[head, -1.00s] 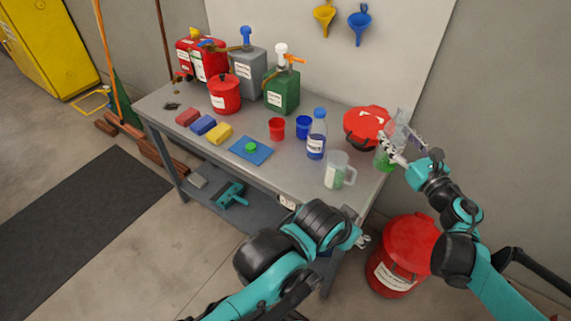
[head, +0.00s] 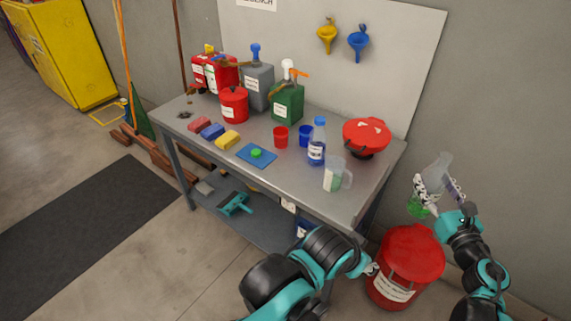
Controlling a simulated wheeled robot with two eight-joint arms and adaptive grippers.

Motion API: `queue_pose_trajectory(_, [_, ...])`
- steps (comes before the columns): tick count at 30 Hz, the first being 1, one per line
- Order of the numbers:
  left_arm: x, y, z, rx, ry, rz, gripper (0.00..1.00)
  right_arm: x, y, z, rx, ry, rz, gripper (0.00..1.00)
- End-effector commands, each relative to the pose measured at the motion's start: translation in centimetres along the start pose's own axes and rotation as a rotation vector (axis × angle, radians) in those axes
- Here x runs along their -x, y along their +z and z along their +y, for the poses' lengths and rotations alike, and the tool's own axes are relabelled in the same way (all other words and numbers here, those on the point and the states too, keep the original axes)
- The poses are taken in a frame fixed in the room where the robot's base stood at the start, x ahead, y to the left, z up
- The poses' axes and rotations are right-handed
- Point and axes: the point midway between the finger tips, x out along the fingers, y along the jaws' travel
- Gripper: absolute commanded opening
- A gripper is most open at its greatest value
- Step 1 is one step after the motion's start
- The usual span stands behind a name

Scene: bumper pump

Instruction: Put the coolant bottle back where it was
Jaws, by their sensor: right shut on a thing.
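A clear container with green liquid at its bottom (head: 417,207) is held in my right gripper (head: 437,190), which is shut on it. They are off the table's right end, above and beside the red bin. It looks slightly tilted. A bottle with a blue cap and a white label (head: 317,150) stands upright on the workbench (head: 345,205); its label is too small to read, so I cannot tell which one is the coolant bottle. My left gripper (head: 370,267) is low in front of the bench, beside the red bin; its fingers are too small to judge.
Green (head: 288,104) and grey (head: 257,88) pump cans stand behind. The red bin (head: 408,255) is on the floor at right.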

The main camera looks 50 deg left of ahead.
Motion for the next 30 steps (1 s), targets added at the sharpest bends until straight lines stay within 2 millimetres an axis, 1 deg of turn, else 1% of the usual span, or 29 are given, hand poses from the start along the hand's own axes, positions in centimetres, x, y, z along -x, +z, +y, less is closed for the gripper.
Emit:
queue_pose_trajectory(1, [0.0,0.0,0.0,0.000,0.000,0.000,0.54,0.8,-0.3,-0.8,0.000,-0.029,0.000,0.15])
queue_pose_trajectory(8, [0.0,0.0,0.0,0.000,0.000,0.000,0.54,4.7,-1.5,-4.7,0.001,-0.177,0.000,0.15])
queue_pose_trajectory(11, [0.0,0.0,0.0,0.000,0.000,0.000,0.54,6.9,-2.3,-7.0,0.002,-0.262,0.000,0.15])
queue_pose_trajectory(15, [0.0,0.0,0.0,0.000,0.000,0.000,0.54,10.7,-3.6,-10.9,0.004,-0.408,0.001,0.15])
queue_pose_trajectory(21, [0.0,0.0,0.0,0.000,0.000,0.000,0.54,15.6,-5.2,-15.9,0.005,-0.597,0.001,0.15])
queue_pose_trajectory(25, [0.0,0.0,0.0,0.000,0.000,0.000,0.54,17.9,-6.0,-18.3,0.006,-0.689,0.001,0.15])
queue_pose_trajectory(30, [0.0,0.0,0.0,0.000,0.000,0.000,0.54,20.1,-6.7,-20.7,0.007,-0.776,0.001,0.15])
